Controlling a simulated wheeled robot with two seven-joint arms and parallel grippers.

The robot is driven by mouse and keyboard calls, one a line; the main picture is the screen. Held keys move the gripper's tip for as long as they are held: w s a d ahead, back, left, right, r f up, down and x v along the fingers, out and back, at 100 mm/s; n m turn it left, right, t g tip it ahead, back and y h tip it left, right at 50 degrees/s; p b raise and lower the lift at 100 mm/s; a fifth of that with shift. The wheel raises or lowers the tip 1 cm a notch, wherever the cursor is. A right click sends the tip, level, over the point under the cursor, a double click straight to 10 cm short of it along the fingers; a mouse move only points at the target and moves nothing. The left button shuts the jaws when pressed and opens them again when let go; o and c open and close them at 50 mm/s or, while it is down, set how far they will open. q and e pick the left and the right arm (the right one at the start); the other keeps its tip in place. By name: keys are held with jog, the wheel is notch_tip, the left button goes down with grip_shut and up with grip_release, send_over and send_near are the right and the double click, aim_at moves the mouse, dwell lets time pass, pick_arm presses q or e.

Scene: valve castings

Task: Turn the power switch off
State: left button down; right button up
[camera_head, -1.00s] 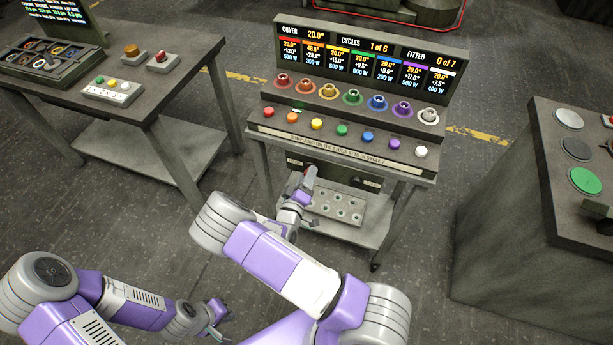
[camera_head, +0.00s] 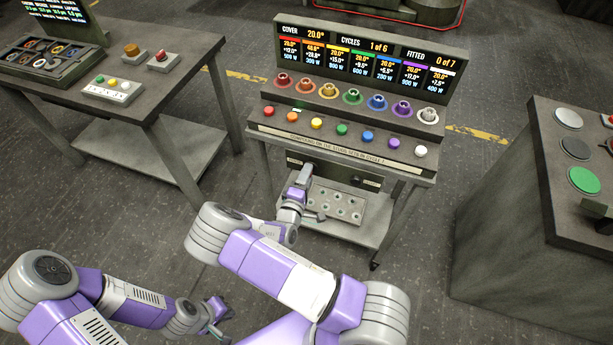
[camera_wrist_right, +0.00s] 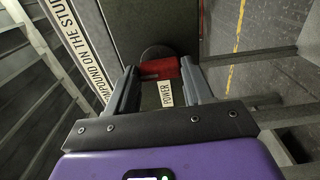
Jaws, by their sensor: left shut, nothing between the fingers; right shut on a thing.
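The power switch is a red handle (camera_wrist_right: 160,69) on a dark round base, beside a white POWER label (camera_wrist_right: 166,93) in the right wrist view. My right gripper (camera_wrist_right: 157,75) has its two fingers on either side of the red handle and is shut on it. In the head view my right gripper (camera_head: 306,174) is at the front of the bench's lower panel, below the row of coloured buttons, and hides the switch. My left gripper (camera_head: 222,310) is shut and empty, low over the floor, away from the bench.
The bench (camera_head: 340,160) carries a lit display (camera_head: 362,62), several coloured studs and several coloured buttons. A lower shelf holds a tray with holes (camera_head: 338,205). A second table (camera_head: 140,115) stands left, a button console (camera_head: 560,225) right. Floor between them is clear.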

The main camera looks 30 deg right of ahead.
jog(key=shift+s+f, duration=0.1)
jog(key=o, duration=1)
jog(key=shift+o, duration=0.2)
jog(key=p+v, duration=0.1)
jog(key=v, duration=0.6)
jog(key=shift+s+a, duration=0.15)
jog(key=shift+a, duration=0.1)
